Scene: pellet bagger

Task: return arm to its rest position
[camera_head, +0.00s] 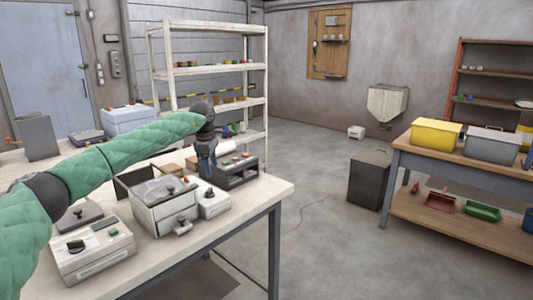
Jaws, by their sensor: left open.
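My left arm, in a green padded sleeve, reaches in from the left over the white table (262,198). My left gripper (207,172) points down above the far part of this table, close to a dark box-shaped device (238,170). Its jaws are open, though the fingertips are small and dark here. I cannot tell whether they touch anything. My right gripper is not in view.
A grey machine (92,248) is below my arm. A white shelf rack (210,60) stands behind.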

